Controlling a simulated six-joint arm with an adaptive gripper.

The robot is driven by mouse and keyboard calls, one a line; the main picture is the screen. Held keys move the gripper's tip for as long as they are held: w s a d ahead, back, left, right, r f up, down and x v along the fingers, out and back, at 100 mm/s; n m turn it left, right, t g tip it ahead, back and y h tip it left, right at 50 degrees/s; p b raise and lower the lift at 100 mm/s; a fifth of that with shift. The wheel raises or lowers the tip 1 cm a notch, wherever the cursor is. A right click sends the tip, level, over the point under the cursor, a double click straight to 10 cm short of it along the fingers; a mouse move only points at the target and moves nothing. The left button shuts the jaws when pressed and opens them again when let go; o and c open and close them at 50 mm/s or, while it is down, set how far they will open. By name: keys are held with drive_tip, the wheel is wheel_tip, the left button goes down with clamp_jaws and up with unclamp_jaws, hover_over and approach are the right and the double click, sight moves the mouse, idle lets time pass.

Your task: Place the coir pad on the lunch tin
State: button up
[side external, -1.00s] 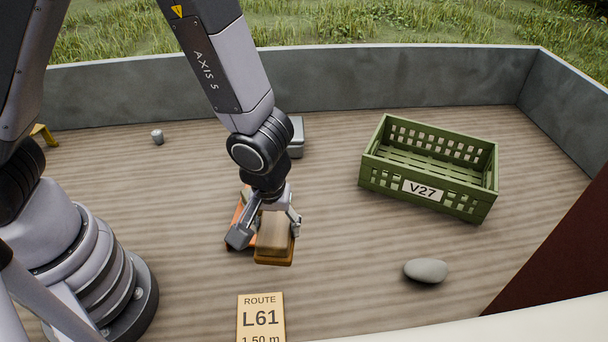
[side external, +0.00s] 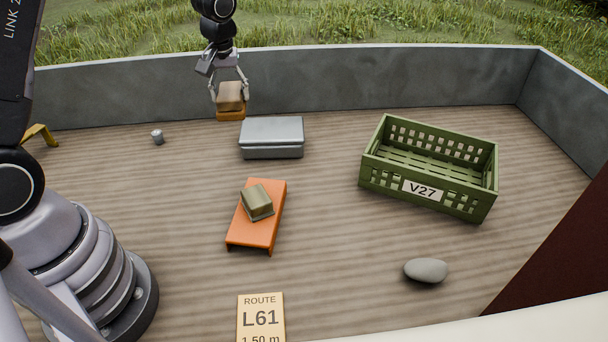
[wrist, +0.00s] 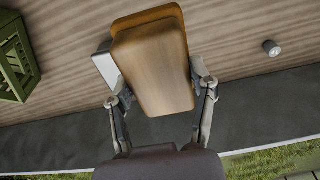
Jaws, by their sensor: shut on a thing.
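The coir pad (side external: 230,98), a brown block with a darker orange-brown layer beneath, is held between the fingers of my gripper (side external: 229,88). It also fills the middle of the wrist view (wrist: 152,65), with a finger on each side. The lunch tin (side external: 272,135) is a closed grey metal box on the deck. In the side view, my gripper and the pad are up and left of the tin, in front of the back wall and apart from it. In the wrist view, the tin (wrist: 104,64) is mostly hidden behind the pad.
An orange stand (side external: 268,221) carries a greenish block (side external: 257,202). A green crate (side external: 437,201) marked V27 stands at right, with a grey stone (side external: 426,270) nearby. A small metal cylinder (side external: 157,137) is at left. Grey walls (side external: 330,85) edge the deck.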

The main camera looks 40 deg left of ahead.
drive_tip(key=w+f, duration=0.3)
drive_tip(key=w, duration=0.1)
drive_tip(key=w+a+f, duration=0.1)
drive_tip(key=w+f, duration=0.2)
drive_tip(key=w, duration=0.2)
drive_tip(key=w+a+f, duration=0.1)
drive_tip(key=w+f, duration=0.2)
drive_tip(key=w, duration=0.1)
drive_tip(key=shift+w+a+f, duration=0.15)
drive_tip(key=shift+w+a, duration=0.05)
drive_tip(key=shift+w+f, duration=0.2)
drive_tip(key=shift+f, duration=1.55)
drive_tip(key=shift+f, duration=0.2)
drive_tip(key=o, duration=1.2)
